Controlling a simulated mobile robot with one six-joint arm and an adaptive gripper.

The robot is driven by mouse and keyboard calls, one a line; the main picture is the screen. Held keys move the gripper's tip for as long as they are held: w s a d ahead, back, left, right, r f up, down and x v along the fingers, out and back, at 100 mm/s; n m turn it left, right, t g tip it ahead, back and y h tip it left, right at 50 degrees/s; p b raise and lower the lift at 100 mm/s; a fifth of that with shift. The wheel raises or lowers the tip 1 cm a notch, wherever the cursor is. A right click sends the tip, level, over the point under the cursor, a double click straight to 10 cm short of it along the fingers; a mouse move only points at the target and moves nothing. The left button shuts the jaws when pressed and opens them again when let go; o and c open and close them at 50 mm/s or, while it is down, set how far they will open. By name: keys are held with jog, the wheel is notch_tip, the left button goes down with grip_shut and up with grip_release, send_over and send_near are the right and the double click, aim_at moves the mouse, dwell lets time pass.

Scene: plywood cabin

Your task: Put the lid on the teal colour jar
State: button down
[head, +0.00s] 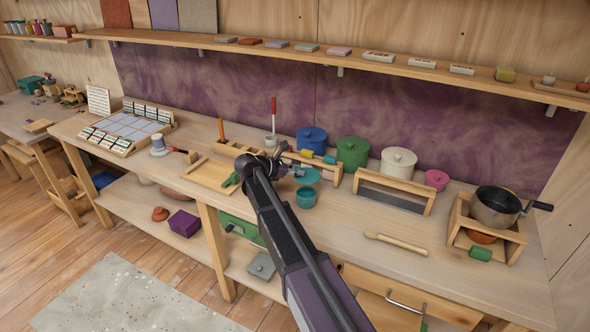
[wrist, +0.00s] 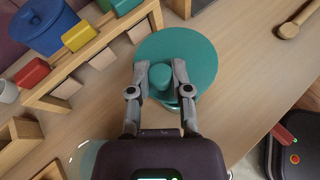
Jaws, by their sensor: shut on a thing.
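The teal lid (head: 308,175) is a flat disc with a round knob. My gripper (wrist: 160,77) is shut on the knob, and the lid (wrist: 192,52) hangs level in front of the fingers in the wrist view. In the head view my gripper (head: 294,172) holds it over the bench. The teal jar (head: 306,198) stands upright on the bench with its mouth open. The lid appears just above and behind the jar's rim, apart from it. In the wrist view the jar is mostly hidden, and I cannot tell how well the two line up.
A blue pot (head: 311,141), a green pot (head: 352,153) and a cream pot (head: 398,163) stand behind. A wooden rack (head: 333,178) with coloured blocks is close behind the lid. A slotted wooden stand (head: 394,193) is to the right.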

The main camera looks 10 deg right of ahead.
jog(key=shift+f, duration=0.25)
jog(key=shift+f+b, duration=2.2)
jog(key=shift+b, duration=0.2)
jog(key=shift+s+f+b, duration=0.1)
jog(key=shift+f+b, duration=0.85)
jog(key=shift+b, duration=0.05)
jog(key=shift+c, duration=2.4)
grip_release()
jog(key=shift+r, duration=0.15)
